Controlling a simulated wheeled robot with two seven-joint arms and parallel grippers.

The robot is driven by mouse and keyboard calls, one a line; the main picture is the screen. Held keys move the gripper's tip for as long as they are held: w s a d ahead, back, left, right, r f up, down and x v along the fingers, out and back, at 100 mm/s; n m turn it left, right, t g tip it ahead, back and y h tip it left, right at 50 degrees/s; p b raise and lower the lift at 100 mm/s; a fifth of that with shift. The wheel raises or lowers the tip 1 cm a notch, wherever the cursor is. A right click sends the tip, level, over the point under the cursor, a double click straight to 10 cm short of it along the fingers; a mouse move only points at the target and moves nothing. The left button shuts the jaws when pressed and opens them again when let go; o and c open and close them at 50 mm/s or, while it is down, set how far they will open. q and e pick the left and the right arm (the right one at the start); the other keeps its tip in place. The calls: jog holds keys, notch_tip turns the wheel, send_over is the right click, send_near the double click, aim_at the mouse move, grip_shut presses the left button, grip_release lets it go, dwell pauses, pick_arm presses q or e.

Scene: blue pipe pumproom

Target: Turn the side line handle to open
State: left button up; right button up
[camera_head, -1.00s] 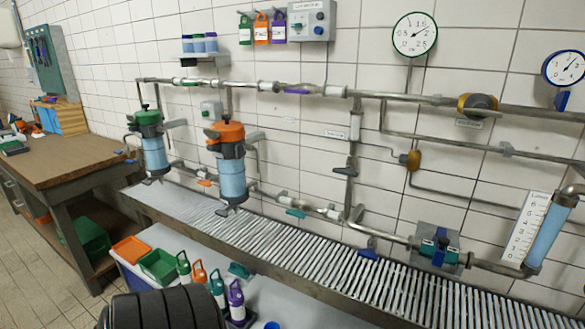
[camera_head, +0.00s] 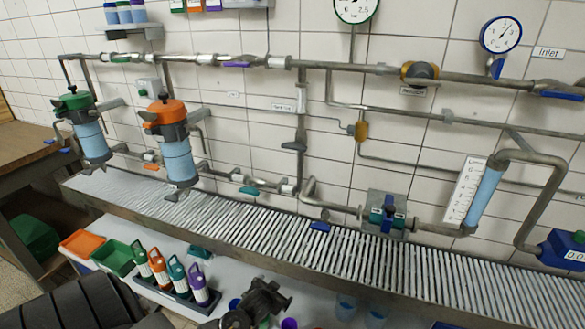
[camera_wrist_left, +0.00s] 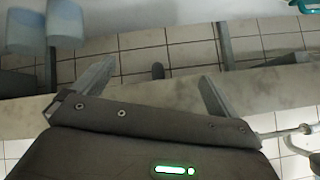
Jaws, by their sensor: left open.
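A dark grey lever handle (camera_head: 293,146) sits across the vertical pipe (camera_head: 301,122) in the middle of the wall, in the head view. A small label (camera_head: 283,107) is beside this pipe; its print is too small to read surely, so I cannot confirm that this is the side line handle. The handle looks roughly level, crosswise to the pipe. My left gripper (camera_wrist_left: 158,72) is open in the left wrist view, with nothing between its fingers. It is low, away from the lever.
The slatted bench (camera_head: 250,230) runs below the pipes. An orange-topped filter (camera_head: 176,150) is left of the lever; a blue valve handle (camera_head: 320,226) is lower right.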

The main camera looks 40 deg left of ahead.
pick_arm(q)
jog(key=w+a+r+n+t, duration=0.1)
jog(key=w+r+t, duration=0.15)
jog(key=r, duration=0.65)
jog(key=w+a+r+t+y, duration=0.1)
jog(key=w+r, duration=0.2)
jog(key=r, duration=0.7)
jog(key=w+a+r+n+t, duration=0.1)
jog(key=w+a+r+t, duration=0.15)
jog(key=r, duration=0.65)
jog(key=n+t, duration=0.2)
send_near(293, 149)
jog(key=shift+y, duration=0.4)
jog(key=p+x, duration=0.3)
jog(key=x, duration=0.5)
jog(key=shift+d+p, duration=0.15)
jog(key=shift+p, duration=0.25)
jog(key=shift+x, duration=0.8)
pick_arm(e)
jog(key=shift+s+r, duration=0.2)
jog(key=shift+r, duration=0.9)
jog(key=shift+s+r, duration=0.2)
jog(key=shift+r, duration=0.9)
pick_arm(q)
jog(key=c, duration=1)
